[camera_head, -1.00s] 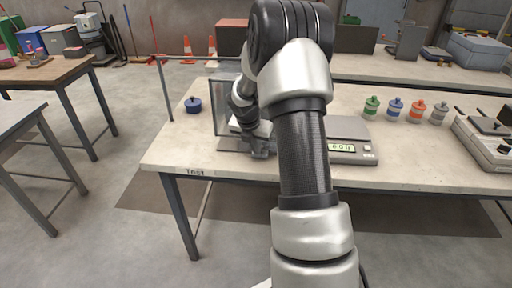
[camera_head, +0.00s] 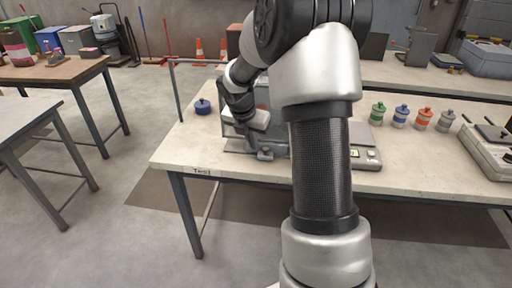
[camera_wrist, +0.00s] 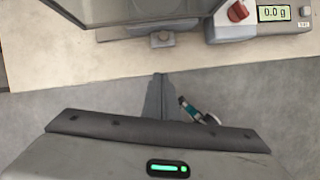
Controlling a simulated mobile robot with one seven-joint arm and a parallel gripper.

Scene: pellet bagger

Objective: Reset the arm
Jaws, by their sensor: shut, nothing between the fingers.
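My arm reaches over the table (camera_head: 190,150) in the head view, its end hanging beside the glass-walled box on the table. In the wrist view my gripper (camera_wrist: 160,80) is shut and empty. Its narrow fingers show over the table's front edge, just short of a small grey tab (camera_wrist: 162,39) on the front of the box's base. In the head view the fingertips are hard to make out.
A scale (camera_head: 365,155) stands right of the box, its display (camera_wrist: 273,13) reading 0.0 g beside a red knob (camera_wrist: 237,11). A blue lidded pot (camera_head: 203,106) sits left. Several coloured jars (camera_head: 401,116) stand right. Open floor (camera_head: 110,225) lies at front left.

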